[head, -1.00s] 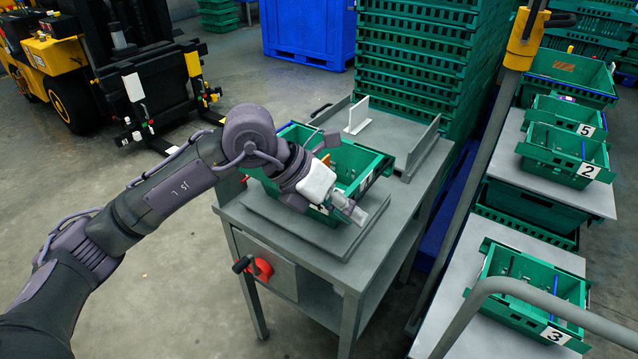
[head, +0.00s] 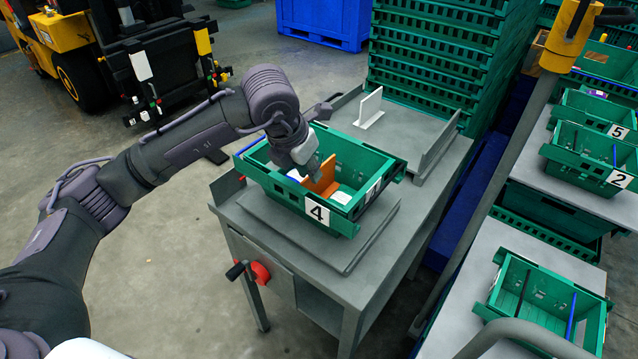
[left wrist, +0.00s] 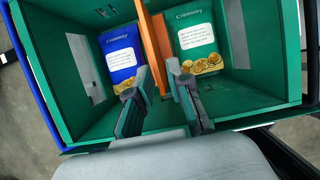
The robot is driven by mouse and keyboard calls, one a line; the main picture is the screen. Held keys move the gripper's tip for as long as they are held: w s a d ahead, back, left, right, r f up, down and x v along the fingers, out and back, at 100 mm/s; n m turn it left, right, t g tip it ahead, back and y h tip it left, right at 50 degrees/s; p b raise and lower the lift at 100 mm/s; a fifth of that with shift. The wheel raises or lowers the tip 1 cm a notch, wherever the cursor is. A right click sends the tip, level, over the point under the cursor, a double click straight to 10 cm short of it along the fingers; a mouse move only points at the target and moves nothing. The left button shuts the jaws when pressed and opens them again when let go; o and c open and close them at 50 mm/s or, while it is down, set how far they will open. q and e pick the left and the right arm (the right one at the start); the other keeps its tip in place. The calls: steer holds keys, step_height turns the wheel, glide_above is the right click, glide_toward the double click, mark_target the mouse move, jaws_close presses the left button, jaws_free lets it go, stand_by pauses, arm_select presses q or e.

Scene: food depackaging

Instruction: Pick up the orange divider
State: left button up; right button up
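The orange divider (head: 325,178) stands upright inside the green crate (head: 268,187) marked 4. In the left wrist view, the divider (left wrist: 153,45) runs between a blue packet (left wrist: 121,52) and a green packet (left wrist: 197,42). My left gripper (head: 312,172) points down into the crate. In the left wrist view, its fingers (left wrist: 159,76) are apart, one on each side of the divider's near end. A small gap seems to show at the fingertips; contact is hard to judge. My right gripper is out of view.
The crate sits on a grey platform on a metal table (head: 425,205). A white upright plate (head: 371,106) stands behind it. Tall stacked green crates (head: 432,60) rise at the back. More numbered crates (head: 540,290) stand on the right; a pole (head: 490,170) is between.

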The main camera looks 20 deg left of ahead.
mark_target(322, 191)
arm_select(q)
steer(key=x, duration=0.2)
steer(key=shift+w+f, duration=0.25)
steer(key=shift+f, duration=0.05)
steer(key=shift+w+d+f, duration=0.1)
steer(key=shift+w+f, duration=0.15)
steer(key=shift+f, duration=0.2)
steer(key=p+x, duration=0.1)
steer(key=x, duration=0.2)
steer(key=shift+w+f, duration=0.2)
steer(key=shift+w, duration=0.1)
steer(key=shift+w+f, duration=0.2)
steer(key=shift+f, duration=0.25)
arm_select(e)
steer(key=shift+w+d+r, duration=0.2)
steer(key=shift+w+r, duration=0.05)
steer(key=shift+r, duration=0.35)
arm_select(q)
jaws_close()
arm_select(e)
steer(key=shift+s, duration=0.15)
